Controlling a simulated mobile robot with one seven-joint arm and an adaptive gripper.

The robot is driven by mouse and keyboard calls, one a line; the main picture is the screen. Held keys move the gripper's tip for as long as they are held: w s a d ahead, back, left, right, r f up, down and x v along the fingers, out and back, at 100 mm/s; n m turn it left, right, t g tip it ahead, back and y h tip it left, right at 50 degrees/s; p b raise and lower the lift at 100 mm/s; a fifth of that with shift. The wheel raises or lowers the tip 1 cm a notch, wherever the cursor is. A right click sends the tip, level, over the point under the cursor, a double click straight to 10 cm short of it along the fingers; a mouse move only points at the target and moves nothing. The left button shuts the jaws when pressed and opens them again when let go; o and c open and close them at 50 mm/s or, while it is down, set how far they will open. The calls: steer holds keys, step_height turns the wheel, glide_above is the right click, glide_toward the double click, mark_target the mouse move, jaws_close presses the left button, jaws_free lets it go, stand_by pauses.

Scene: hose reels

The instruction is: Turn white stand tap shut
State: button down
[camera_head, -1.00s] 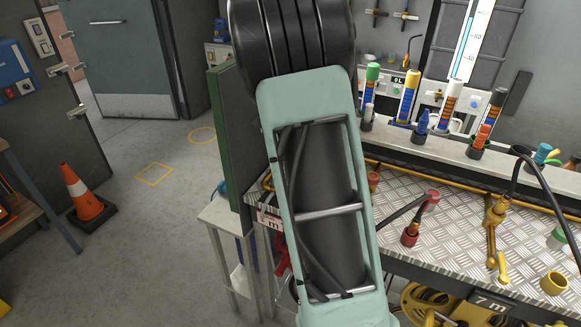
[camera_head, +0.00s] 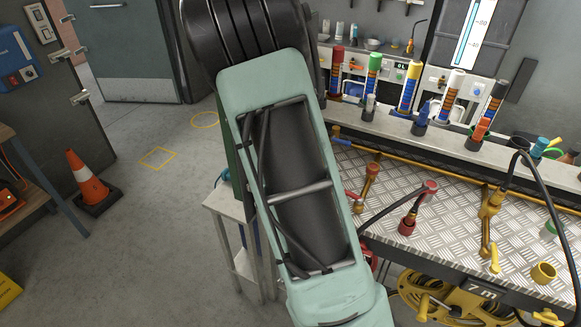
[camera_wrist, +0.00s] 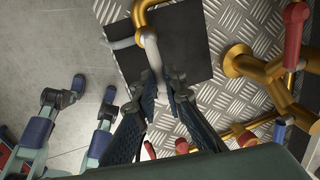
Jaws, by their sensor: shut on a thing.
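The white tap lever (camera_wrist: 151,52) hangs from a brass pipe (camera_wrist: 142,10) at the top of the wrist view. It has a grey-white arm reaching left and a tip pointing down between my fingers. My gripper (camera_wrist: 164,80) is closed around this lower tip, with one dark finger on each side. The exact contact is partly hidden by the fingers. In the head view my own arm covers the gripper and the white tap.
A red-handled brass tap (camera_wrist: 295,35) stands close on the right in the wrist view. A dark plate (camera_wrist: 195,35) lies under the white lever. The tread-plate bench (camera_head: 440,210) carries a red tap (camera_head: 408,222) and a yellow tap (camera_head: 490,215).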

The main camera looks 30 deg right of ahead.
steer(key=c, duration=2)
jaws_free()
steer(key=r, duration=0.4)
steer(key=s+a+r, duration=0.1)
steer(key=r, duration=0.3)
steer(key=a+r, duration=0.1)
steer(key=r, duration=0.2)
steer(key=shift+s+r, duration=0.2)
steer(key=shift+r, duration=0.2)
steer(key=shift+d, duration=0.1)
